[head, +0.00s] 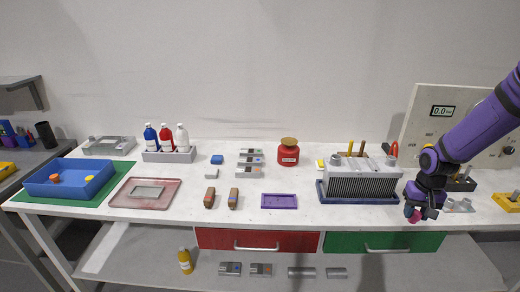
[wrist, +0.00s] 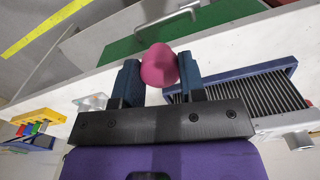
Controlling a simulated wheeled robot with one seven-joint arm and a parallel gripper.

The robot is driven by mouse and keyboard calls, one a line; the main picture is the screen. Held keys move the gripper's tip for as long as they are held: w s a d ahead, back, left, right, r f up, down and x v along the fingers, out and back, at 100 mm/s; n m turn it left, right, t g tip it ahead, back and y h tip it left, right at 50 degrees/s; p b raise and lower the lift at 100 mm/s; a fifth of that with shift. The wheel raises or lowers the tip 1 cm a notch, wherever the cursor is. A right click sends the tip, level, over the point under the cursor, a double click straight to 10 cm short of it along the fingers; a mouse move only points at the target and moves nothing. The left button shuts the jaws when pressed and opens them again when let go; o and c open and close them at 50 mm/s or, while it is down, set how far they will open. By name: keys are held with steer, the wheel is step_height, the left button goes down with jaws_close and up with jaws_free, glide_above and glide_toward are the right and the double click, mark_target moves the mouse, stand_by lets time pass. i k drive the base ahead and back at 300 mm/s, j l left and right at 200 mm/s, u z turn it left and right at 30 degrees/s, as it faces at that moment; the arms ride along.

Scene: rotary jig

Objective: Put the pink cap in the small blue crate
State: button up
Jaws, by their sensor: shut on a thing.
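The pink cap (wrist: 160,66) is between the two fingers of my gripper (wrist: 156,84) in the wrist view. In the head view my gripper (head: 413,213) is shut on the pink cap (head: 414,216) near the front right edge of the table, to the right of the finned block. The blue crate (head: 72,190) stands on a green mat at the far left of the table. An orange cap (head: 54,178) and another small orange-yellow piece (head: 89,179) lie inside it. My gripper is far from the crate.
A finned metal block (head: 362,178) in a blue tray stands left of my gripper. A red canister (head: 289,153), a bottle rack (head: 169,155), a purple tray (head: 279,201), brown blocks (head: 209,198) and a pink tray (head: 146,205) stand between it and the crate.

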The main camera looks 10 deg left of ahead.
mark_target(75, 183)
steer(key=j+u, duration=0.2)
steer(key=u, duration=3)
steer(key=i+l, duration=0.1)
steer(key=i, duration=0.35)
steer(key=i+l+u, duration=0.15)
steer(key=i, duration=0.35)
steer(key=i+l, duration=0.15)
steer(key=i, duration=0.3)
steer(key=i+z, duration=0.3)
steer(key=i, duration=0.25)
steer(key=i+j+z, duration=0.25)
steer(key=i, duration=0.25)
steer(key=i+l+z, duration=0.1)
steer(key=z, duration=0.35)
steer(key=i+z, duration=0.2)
steer(key=z, duration=0.2)
steer(key=i+z, duration=0.15)
steer(key=z, duration=0.3)
steer(key=i+z, duration=0.15)
steer(key=z, duration=0.3)
